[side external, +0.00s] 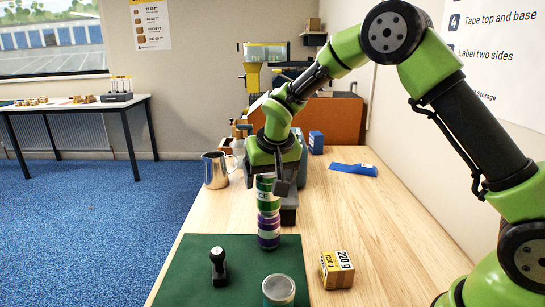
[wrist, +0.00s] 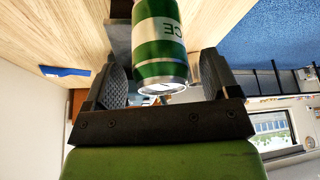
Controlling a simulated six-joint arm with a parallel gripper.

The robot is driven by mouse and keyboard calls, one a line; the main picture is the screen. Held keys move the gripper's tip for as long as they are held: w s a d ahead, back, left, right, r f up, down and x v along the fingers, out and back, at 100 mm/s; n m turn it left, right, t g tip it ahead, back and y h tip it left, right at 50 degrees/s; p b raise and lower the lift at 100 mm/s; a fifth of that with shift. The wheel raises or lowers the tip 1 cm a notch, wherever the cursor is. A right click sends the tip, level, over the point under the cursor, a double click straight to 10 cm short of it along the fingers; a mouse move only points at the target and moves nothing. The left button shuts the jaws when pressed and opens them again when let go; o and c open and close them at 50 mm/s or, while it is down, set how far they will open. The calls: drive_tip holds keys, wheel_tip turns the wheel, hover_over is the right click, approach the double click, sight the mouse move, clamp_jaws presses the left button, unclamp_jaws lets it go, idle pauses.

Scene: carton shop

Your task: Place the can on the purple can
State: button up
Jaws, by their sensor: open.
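A green can with white bands (side external: 265,188) stands upright on top of a purple can (side external: 268,240) at the back edge of the green mat (side external: 188,268). They appear to touch, one above the other. My gripper (side external: 267,180) points down around the green can's upper part. In the wrist view the green can (wrist: 160,38) lies between my two fingers (wrist: 165,75), with a gap visible at the fingers. The purple can is not visible in the wrist view.
Another can (side external: 279,290) stands at the mat's front edge. A black stamp (side external: 218,268) is on the mat. A small carton (side external: 337,270) sits right of it. A metal jug (side external: 215,170) stands behind left. A blue piece (side external: 352,169) lies at the back right.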

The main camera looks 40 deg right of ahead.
drive_tip(key=v, duration=1.1)
drive_tip(key=s+a+r+t+y, duration=0.1)
drive_tip(key=s+r+y, duration=0.1)
drive_tip(key=s, duration=0.9)
drive_tip(key=s+a+r+n+t+y, duration=0.1)
drive_tip(key=s+r+t+y, duration=0.1)
drive_tip(key=s, duration=1)
drive_tip(key=shift+a, duration=0.3)
